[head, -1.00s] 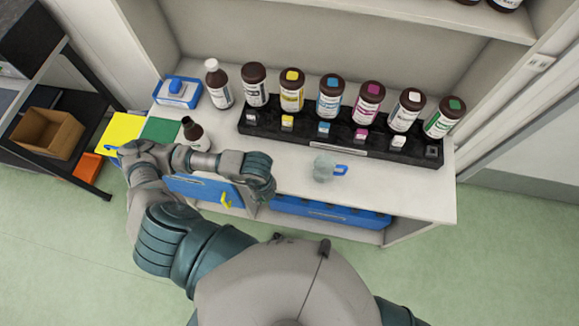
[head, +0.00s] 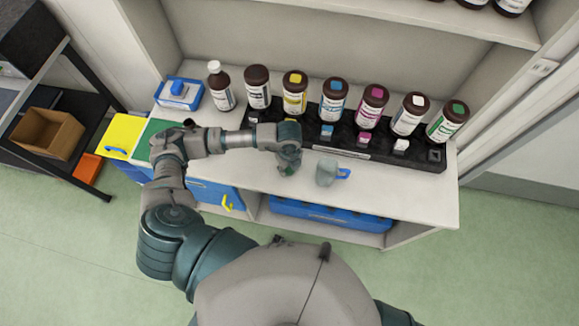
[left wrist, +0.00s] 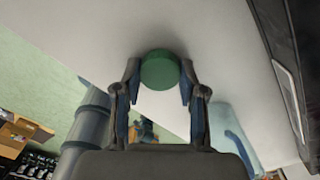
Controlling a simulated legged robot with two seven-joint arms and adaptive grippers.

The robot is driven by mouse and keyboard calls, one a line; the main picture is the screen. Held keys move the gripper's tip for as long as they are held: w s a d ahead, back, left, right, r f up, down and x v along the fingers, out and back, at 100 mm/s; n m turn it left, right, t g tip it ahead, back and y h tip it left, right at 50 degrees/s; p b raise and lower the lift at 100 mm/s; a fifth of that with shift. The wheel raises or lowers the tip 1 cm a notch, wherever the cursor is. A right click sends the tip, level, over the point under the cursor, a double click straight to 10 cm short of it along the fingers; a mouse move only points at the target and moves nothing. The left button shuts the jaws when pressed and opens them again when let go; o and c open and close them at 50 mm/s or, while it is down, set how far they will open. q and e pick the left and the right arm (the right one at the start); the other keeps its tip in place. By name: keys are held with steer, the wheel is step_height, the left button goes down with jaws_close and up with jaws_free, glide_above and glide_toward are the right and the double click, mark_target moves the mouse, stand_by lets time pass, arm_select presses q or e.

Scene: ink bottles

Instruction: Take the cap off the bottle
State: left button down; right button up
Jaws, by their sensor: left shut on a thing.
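My left gripper (head: 288,165) is over the bench top, left of the clear cup. In the left wrist view the gripper (left wrist: 160,80) is shut on a round green cap (left wrist: 160,70), held between its fingertips. No bottle shows under the cap there. A brown bottle with a white cap (head: 221,88) stands upright at the back left. Several brown bottles, such as one with a green cap (head: 448,121), stand on the black rack. A small dark open-necked bottle seen earlier is hidden behind my left arm. My right gripper is out of view.
The black rack (head: 436,155) fills the back of the bench. A clear cup with a blue handle (head: 327,173) stands just right of my gripper. A blue box (head: 180,94) is at the back left. The bench front (head: 400,195) is clear.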

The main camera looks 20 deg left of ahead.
mark_target(290, 169)
arm_select(q)
steer(key=shift+a+f, duration=0.1)
steer(key=shift+f, duration=0.25)
steer(key=shift+d, duration=0.3)
steer(key=c, duration=0.9)
jaws_free()
steer(key=shift+d, duration=0.15)
steer(key=shift+o, duration=1.2)
steer(key=shift+d, duration=0.15)
steer(key=shift+a+r, duration=0.2)
steer(key=shift+a, duration=0.1)
step_height(290, 169, up, 12)
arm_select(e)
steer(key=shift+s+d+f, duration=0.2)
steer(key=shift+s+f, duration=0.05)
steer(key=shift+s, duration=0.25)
arm_select(q)
steer(key=shift+f, duration=0.1)
